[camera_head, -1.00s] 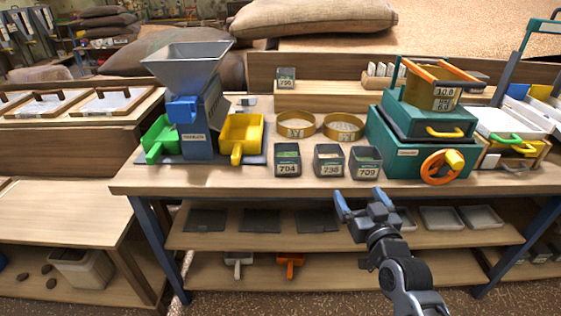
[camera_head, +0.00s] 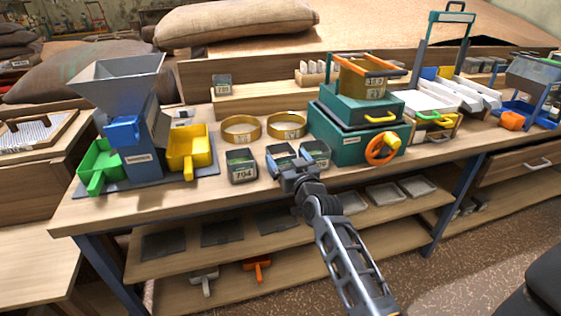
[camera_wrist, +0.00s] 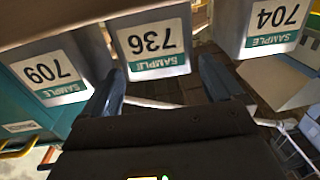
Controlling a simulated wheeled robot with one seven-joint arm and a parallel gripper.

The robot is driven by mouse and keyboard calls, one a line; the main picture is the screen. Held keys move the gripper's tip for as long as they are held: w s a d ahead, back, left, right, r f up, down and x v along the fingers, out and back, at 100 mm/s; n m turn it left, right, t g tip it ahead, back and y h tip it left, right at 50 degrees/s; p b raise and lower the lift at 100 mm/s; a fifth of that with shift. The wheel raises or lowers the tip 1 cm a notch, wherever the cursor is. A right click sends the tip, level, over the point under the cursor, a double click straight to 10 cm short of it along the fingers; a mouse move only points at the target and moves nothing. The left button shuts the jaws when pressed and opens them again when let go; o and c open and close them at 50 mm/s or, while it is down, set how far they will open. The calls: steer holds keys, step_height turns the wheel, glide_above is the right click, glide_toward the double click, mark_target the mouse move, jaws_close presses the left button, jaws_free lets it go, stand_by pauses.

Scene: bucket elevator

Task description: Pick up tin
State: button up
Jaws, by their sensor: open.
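Three dark, open-topped sample tins stand in a row along the front of the workbench (camera_head: 215,190). They are tin 704 (camera_head: 241,166), the middle tin (camera_head: 279,151) and the right tin (camera_head: 315,150).
Behind the tins stand two brass sieves (camera_head: 241,129) (camera_head: 287,125). A blue mill (camera_head: 130,135) with green and yellow scoops is at left, and a green machine (camera_head: 350,125) with an orange handwheel is close at right. Another tin (camera_head: 222,84) stands on the raised back shelf.

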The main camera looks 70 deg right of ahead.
mark_target(277, 144)
steer(key=x, duration=0.5)
steer(key=shift+d+p, duration=0.1)
steer(key=shift+p, duration=0.25)
steer(key=shift+r, duration=0.1)
steer(key=c, duration=0.9)
steer(key=shift+o, duration=0.2)
